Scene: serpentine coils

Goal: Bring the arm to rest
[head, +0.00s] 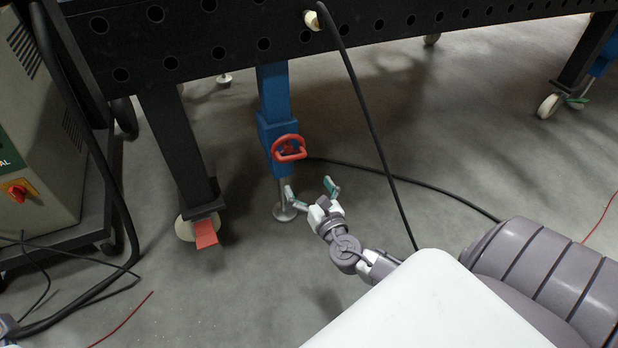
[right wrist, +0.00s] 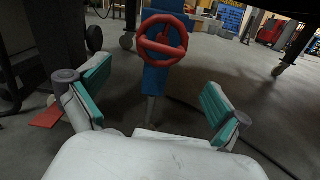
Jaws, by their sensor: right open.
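My right gripper (head: 312,191) reaches out low under the edge of a black perforated table. Its fingers are spread with nothing between them. In the right wrist view the two fingers with green pads (right wrist: 153,105) stand wide apart. A red handwheel (head: 289,148) on a blue table leg (head: 274,95) is just beyond the fingertips, apart from them. The handwheel also shows in the right wrist view (right wrist: 164,40), above and between the fingers. My left gripper is not clearly in view; only a small piece of grey-white arm shows at the lower left edge of the head view.
The black table (head: 330,35) spans the top, with a black cable (head: 366,115) hanging from it to the floor. A black leg on a caster with a red pedal (head: 205,233) stands left. A machine cabinet (head: 40,130) is at far left. The grey floor in front is mostly clear.

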